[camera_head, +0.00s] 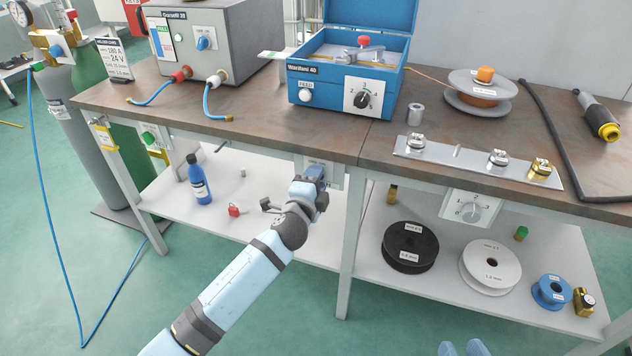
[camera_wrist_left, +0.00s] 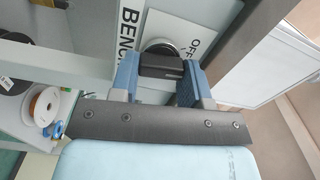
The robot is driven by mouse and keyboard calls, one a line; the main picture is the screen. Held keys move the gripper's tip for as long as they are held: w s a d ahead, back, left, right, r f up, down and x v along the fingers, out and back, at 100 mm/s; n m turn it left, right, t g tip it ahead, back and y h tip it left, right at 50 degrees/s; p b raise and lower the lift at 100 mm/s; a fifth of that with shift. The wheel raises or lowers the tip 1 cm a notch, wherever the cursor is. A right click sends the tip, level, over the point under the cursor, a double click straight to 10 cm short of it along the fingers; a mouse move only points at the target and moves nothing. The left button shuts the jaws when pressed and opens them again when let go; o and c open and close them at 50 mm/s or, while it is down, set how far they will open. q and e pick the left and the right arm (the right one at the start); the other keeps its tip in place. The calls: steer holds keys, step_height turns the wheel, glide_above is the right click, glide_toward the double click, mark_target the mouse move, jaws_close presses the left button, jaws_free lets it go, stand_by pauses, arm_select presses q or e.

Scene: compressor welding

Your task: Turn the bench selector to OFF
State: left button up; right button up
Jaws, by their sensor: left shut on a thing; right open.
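The bench selector is a dark round knob (camera_wrist_left: 157,48) with a black grip bar, on a white plate (camera_wrist_left: 203,22) lettered "BENCH" and "OFF" in the left wrist view. The plate (camera_head: 331,174) is on the bench front, below the tabletop, in the head view, mostly hidden by my arm. My left gripper (camera_wrist_left: 160,68) is shut on the selector's bar, one finger on each side. It also shows at the plate in the head view (camera_head: 313,178). The bar lies across the wrist picture; which mark it points to cannot be told.
The worktop (camera_head: 270,130) is above the gripper, and a bench leg (camera_head: 350,235) stands just right of it. A lower shelf (camera_head: 250,216) holds a blue bottle (camera_head: 198,180) and spools. Another dial (camera_head: 471,209) is on the bench front at right.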

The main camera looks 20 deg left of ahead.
arm_select(q)
steer(key=shift+a+r+n+p, duration=0.1)
steer(key=shift+n+p, duration=0.25)
steer(key=shift+n, duration=2.05)
arm_select(e)
steer(key=shift+s+d+f+g+h, duration=0.15)
steer(key=shift+s+d+f+g, duration=0.05)
steer(key=shift+f, duration=0.3)
steer(key=shift+s+d+f+g+h, duration=0.15)
steer(key=shift+s+f+g, duration=0.05)
steer(key=shift+f, duration=0.3)
steer(key=shift+w+r, duration=0.15)
arm_select(q)
steer(key=o, duration=0.7)
steer(key=shift+c, duration=0.2)
steer(key=shift+o, duration=1.3)
arm_select(e)
steer(key=shift+w+r, duration=0.15)
steer(key=shift+r, duration=0.2)
